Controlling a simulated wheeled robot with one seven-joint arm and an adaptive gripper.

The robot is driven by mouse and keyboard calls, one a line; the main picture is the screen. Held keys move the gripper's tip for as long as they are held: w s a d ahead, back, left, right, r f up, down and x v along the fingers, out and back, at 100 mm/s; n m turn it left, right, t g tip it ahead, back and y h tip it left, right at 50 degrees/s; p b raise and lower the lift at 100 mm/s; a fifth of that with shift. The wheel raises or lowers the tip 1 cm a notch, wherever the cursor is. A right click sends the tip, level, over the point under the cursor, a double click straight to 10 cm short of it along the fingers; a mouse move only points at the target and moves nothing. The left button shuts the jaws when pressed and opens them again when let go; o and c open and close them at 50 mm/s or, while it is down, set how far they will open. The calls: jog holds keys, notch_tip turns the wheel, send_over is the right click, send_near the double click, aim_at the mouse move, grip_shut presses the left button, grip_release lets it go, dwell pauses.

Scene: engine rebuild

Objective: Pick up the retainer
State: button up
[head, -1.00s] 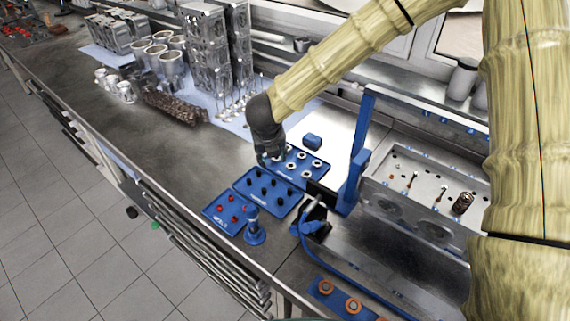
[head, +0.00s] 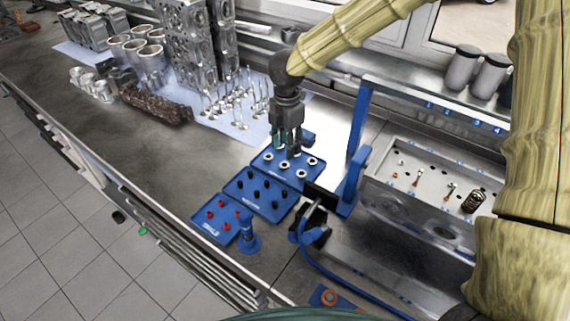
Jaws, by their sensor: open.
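Several small silver rings, which look like the retainers (head: 312,161), stand on the rearmost blue tray (head: 291,176). My gripper (head: 287,150) points down over the back part of this tray, with its fingers apart and nothing visibly held. The fingers hide part of the tray's back edge, and I cannot tell whether a ring lies between them or how high the fingertips are above it.
A blue tray with black parts (head: 267,207) and one with red parts (head: 231,234) lie in front. A blue stand (head: 249,240), a blue upright (head: 358,140) and a cylinder head (head: 420,195) are nearby. Valves (head: 235,105) stand behind left.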

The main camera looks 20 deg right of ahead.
aim_at(285, 161)
jog(key=shift+s+a+f+p, duration=0.15)
jog(key=shift+f+p, duration=0.35)
jog(key=shift+f, duration=0.8)
jog(key=shift+a+f+p, duration=0.15)
jog(key=shift+f+p, duration=0.3)
jog(key=shift+f, duration=1.65)
jog(key=c, duration=0.7)
